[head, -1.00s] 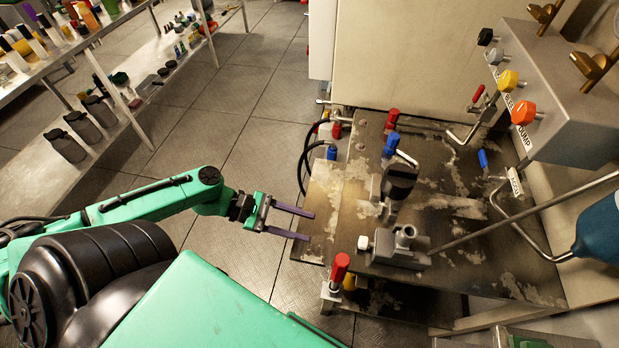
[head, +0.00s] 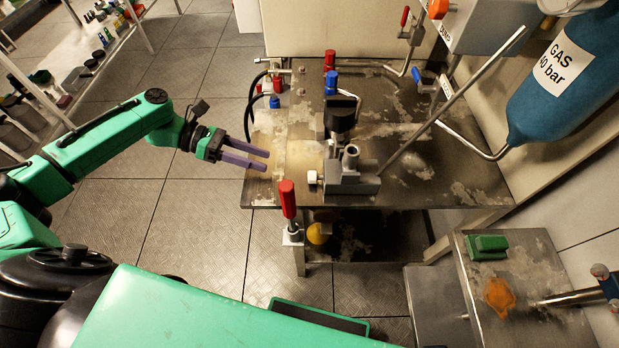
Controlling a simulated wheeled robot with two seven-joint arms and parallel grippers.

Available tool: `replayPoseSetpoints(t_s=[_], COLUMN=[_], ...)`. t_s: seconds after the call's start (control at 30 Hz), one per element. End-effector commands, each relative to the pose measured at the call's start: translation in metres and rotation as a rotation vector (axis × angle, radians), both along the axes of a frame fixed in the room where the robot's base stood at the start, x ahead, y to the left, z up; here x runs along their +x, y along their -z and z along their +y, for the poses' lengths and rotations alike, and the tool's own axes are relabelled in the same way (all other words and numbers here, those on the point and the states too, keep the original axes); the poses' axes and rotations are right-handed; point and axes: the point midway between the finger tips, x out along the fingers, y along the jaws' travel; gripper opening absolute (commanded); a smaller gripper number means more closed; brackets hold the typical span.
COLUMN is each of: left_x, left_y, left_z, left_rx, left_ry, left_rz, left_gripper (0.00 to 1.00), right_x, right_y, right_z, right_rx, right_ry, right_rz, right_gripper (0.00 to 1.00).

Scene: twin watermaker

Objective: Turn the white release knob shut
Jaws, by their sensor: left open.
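The small white knob (head: 312,177) sticks out from the left side of a grey metal pump block (head: 352,184) on the worn metal bench. The block has a short upright socket on top and a long grey bar slanting up to the right. My left gripper (head: 267,160) is open and empty, its two purple-grey fingers pointing right toward the knob. It is to the left of the knob with a clear gap, over the left part of the bench. The turn position of the knob cannot be told. My right gripper is not in view.
A black-topped cylinder (head: 341,116) stands just behind the block. A red-handled valve (head: 288,200) rises at the bench's front edge. Red and blue valves and black hoses are at the back left. A blue gas bottle (head: 555,85) hangs at the right.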

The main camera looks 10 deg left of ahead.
Motion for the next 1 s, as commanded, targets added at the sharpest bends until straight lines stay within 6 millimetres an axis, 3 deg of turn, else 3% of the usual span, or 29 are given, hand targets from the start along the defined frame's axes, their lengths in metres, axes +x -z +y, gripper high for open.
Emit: replayPoseSetpoints(t_s=[0.2,0.4,0.53,0.8,0.87,0.93,1.0], left_x=[0.006,0.012,0.014,0.014,0.014,0.014,0.014], left_y=[0.018,0.035,0.042,0.045,0.045,0.045,0.045], left_z=[-0.056,-0.1,-0.114,-0.117,-0.117,-0.117,-0.117], left_rx=[-0.005,-0.003,-0.001,0.001,0.001,0.001,0.001], left_ry=[0.006,0.004,0.002,0.002,0.002,0.002,0.002], left_rz=[-0.003,-0.003,-0.005,-0.005,-0.005,-0.005,-0.005], left_gripper=[0.51,0.51,0.51,0.51,0.32,0.05,0.0], right_x=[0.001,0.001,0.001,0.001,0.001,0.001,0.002], right_y=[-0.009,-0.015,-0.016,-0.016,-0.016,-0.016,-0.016], right_z=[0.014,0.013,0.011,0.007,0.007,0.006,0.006], right_rx=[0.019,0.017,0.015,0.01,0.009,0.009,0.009], right_ry=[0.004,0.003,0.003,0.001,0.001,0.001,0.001], right_rz=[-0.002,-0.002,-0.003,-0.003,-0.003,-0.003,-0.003], right_gripper=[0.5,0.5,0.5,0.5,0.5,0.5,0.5])
